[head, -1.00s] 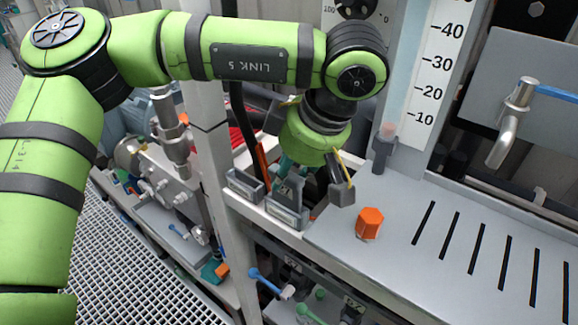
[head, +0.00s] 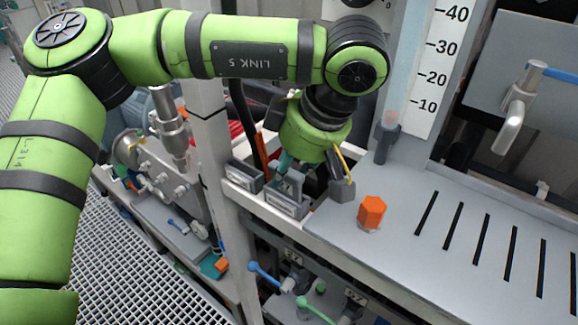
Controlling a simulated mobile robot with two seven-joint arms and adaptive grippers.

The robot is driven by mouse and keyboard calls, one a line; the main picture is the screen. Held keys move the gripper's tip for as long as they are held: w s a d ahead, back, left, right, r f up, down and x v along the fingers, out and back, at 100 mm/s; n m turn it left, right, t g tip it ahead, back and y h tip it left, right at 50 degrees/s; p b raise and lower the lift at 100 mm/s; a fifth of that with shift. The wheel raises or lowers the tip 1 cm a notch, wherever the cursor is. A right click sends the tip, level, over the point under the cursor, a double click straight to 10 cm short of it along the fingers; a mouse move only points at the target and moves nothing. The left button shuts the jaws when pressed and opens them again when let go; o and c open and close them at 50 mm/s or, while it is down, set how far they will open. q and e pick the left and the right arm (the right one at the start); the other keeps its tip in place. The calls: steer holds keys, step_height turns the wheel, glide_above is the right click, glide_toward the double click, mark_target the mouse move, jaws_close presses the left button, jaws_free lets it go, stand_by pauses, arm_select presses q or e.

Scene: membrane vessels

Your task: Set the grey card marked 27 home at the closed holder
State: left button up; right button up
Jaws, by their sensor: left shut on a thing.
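My left gripper (head: 313,177) points down at the row of small grey holders on the front ledge and is shut. A grey card (head: 291,184) with a dark mark shows at its fingers; the mark is too small to read. The card stands at the top of the right-hand grey holder (head: 287,206), partly behind its front; I cannot tell how deep it sits. A second grey holder (head: 243,178) is just to the left. I cannot tell from this view which holder is closed. My right gripper is not in view.
An orange hexagonal knob (head: 371,212) stands on the slotted grey panel (head: 400,251) right of the gripper. A white post (head: 212,150) rises left of the holders. Blue (head: 270,275) and green (head: 316,311) valve levers lie below the ledge.

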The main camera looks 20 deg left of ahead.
arm_select(q)
steer(key=shift+f, duration=0.1)
steer(key=o, duration=1)
steer(key=shift+c, duration=0.2)
steer(key=shift+o, duration=0.8)
steer(key=v, duration=1.2)
steer(key=shift+a, duration=0.1)
